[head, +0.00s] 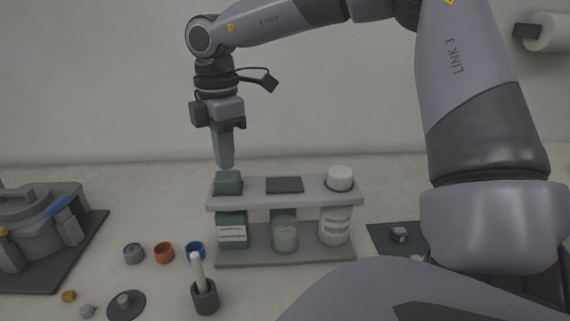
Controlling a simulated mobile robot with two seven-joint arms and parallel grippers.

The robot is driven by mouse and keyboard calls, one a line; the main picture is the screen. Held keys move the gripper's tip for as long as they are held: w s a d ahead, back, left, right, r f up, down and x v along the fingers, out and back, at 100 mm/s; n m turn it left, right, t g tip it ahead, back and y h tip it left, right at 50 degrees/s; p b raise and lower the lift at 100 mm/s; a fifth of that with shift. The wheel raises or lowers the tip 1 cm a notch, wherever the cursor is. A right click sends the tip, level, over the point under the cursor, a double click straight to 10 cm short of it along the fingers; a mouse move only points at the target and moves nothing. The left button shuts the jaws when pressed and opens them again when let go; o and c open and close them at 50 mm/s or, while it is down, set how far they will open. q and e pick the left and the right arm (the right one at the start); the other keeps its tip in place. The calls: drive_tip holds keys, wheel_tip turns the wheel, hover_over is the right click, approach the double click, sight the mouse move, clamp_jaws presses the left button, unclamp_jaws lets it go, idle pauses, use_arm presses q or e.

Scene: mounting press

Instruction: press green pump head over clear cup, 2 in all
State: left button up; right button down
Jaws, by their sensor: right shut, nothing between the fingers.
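The green pump head (229,182) is a dark green block showing above the left end of the grey rack's top shelf. A green labelled bottle (232,229) stands below it. A translucent, pale greenish cup (285,233) stands in the rack's middle place; I cannot tell for sure that it is the clear cup. My right gripper (226,162) points straight down, shut and empty, with its tips at the top of the green pump head. I cannot tell whether they touch it. My left gripper is not in view.
The grey rack (262,258) also holds a white bottle (335,227) at right and a dark plate (285,184) on top. In front are a mortar with pestle (205,298) and several small coloured pots (164,252). A grey press-like device (35,225) stands at left.

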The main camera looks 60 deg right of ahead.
drive_tip(key=shift+r, duration=0.1)
wheel_tip(320, 180, up, 6)
drive_tip(key=p, duration=0.3)
drive_tip(key=shift+p, duration=0.4)
idle(0.4)
